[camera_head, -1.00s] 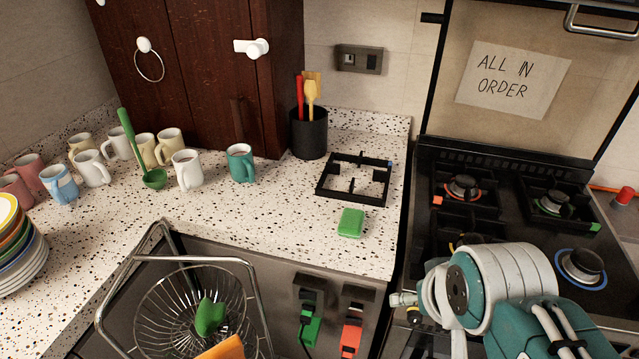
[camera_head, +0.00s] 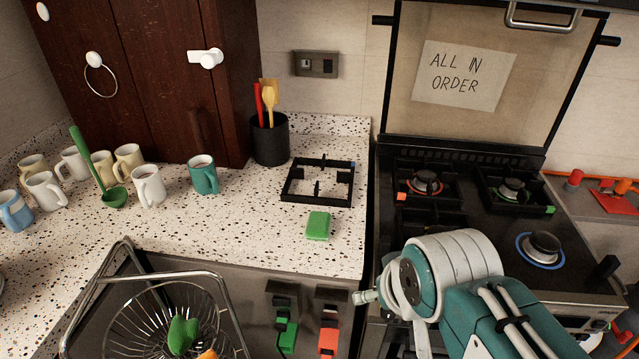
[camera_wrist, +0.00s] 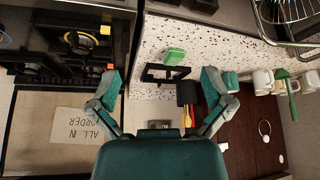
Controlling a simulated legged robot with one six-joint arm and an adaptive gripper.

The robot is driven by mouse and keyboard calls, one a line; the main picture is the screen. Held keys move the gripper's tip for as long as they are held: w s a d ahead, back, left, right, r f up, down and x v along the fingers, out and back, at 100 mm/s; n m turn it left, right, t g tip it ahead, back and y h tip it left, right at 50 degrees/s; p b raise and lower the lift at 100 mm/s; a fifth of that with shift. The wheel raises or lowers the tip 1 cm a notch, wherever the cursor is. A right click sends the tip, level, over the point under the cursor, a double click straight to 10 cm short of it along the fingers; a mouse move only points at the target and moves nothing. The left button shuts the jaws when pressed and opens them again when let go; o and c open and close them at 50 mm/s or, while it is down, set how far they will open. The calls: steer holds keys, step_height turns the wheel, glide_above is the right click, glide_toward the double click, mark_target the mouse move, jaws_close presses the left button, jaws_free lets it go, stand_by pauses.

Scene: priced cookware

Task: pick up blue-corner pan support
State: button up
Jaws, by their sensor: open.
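The blue-corner pan support (camera_head: 316,203) is a black square grate lying flat on the speckled counter, with a small blue mark at its far right corner. In the wrist view the black pan support (camera_wrist: 148,74) shows between my fingers, beyond them; its blue mark is too small to make out there. My gripper (camera_wrist: 160,79) is open and empty, its two teal fingers spread wide. The fingers appear apart from the support. In the head view my arm stands in front of the stove and the fingers cannot be made out.
A green sponge (camera_head: 318,226) lies just in front of the support. A black utensil holder (camera_head: 270,140) and a teal mug (camera_head: 203,176) stand to its left. The stove (camera_head: 480,237) is on the right; its blue-ringed burner (camera_head: 541,247) has no grate. A wire basket (camera_head: 150,290) is lower left.

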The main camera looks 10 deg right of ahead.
steer(key=w+d+r+m, duration=0.1)
steer(key=w+r, duration=0.4)
steer(key=w, duration=0.7)
steer(key=m+g+h, duration=0.1)
steer(key=m, duration=0.2)
glide_above(345, 173)
steer(key=s, duration=0.3)
step_height(345, 173, down, 12)
steer(key=f, duration=0.1)
steer(key=x, duration=0.5)
steer(key=shift+w+f, duration=0.15)
steer(key=shift+w, duration=0.15)
steer(key=x, duration=0.5)
steer(key=shift+s+a+f, duration=0.2)
steer(key=shift+f, duration=0.05)
steer(key=c, duration=1.2)
